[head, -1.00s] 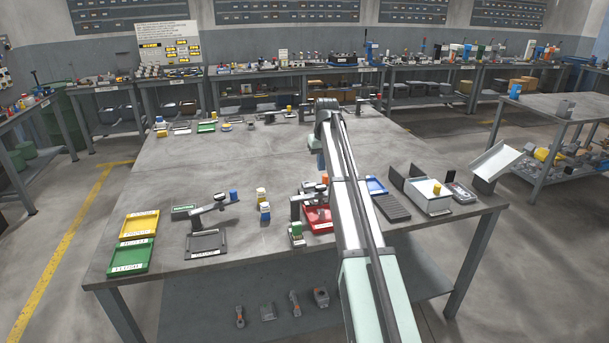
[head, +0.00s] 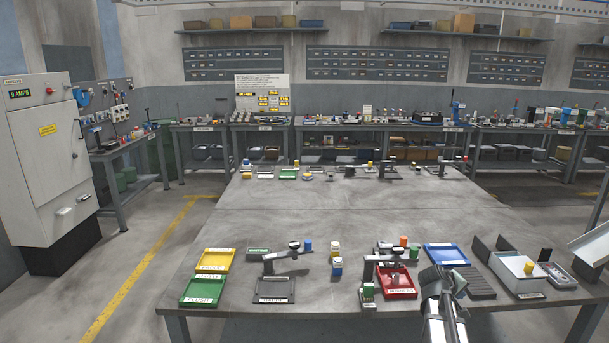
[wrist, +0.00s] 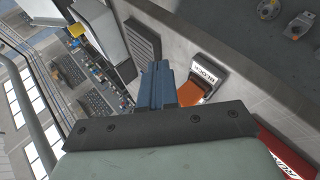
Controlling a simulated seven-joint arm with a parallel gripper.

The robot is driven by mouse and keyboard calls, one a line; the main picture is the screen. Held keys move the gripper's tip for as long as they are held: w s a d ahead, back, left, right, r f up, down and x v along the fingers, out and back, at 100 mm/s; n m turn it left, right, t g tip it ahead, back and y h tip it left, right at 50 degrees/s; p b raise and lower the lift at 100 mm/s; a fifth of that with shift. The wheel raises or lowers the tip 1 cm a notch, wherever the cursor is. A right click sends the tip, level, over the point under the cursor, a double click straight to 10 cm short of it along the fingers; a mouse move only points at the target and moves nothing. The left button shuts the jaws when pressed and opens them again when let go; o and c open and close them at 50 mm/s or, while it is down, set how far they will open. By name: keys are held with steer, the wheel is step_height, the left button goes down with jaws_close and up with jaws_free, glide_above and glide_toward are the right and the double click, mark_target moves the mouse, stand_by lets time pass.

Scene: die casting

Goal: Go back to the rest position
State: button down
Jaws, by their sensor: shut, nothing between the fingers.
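My gripper (wrist: 160,85) shows in the wrist view as two dark blue fingers pressed together, with nothing between them. It is over the front edge of the workbench, beside an orange block with a white label (wrist: 190,93). In the head view my arm rises from the bottom edge, and its grey joint ends near the bench's front edge, right of the red tray (head: 397,284). The fingers cannot be made out in the head view. The red tray also shows at the lower right of the wrist view (wrist: 283,152).
The workbench (head: 330,220) has a wide clear middle. Along its front stand yellow (head: 216,260) and green trays (head: 205,290), small fixtures, a blue tray (head: 446,255), a dark ribbed plate (head: 473,283) and a white box (head: 518,275). A grey cabinet (head: 48,150) stands at left.

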steer(key=s+a+f+g+y, duration=0.2)
steer(key=s+a+f, duration=0.4)
steer(key=f, duration=0.5)
steer(key=s+a+f+m+g+y, duration=0.1)
steer(key=s+a+f+g, duration=0.1)
steer(key=s+a+f, duration=0.6)
steer(key=s+a+f+g+y, duration=0.1)
steer(key=s+a+f+y, duration=0.3)
steer(key=f, duration=0.9)
steer(key=s+a+f+m+g, duration=0.1)
steer(key=s+a+f, duration=0.3)
steer(key=s, duration=0.6)
steer(key=s+a+f+g+y, duration=0.1)
steer(key=s+a+f+g, duration=0.2)
steer(key=s, duration=0.7)
steer(key=s+a+f+m+g+y, duration=0.1)
steer(key=s+a+f+g, duration=0.2)
steer(key=s, duration=0.7)
step_height(320, 180, down, 2)
steer(key=shift+s+a+f+m, duration=0.25)
steer(key=shift+s+a+m, duration=0.1)
steer(key=shift+a, duration=0.6)
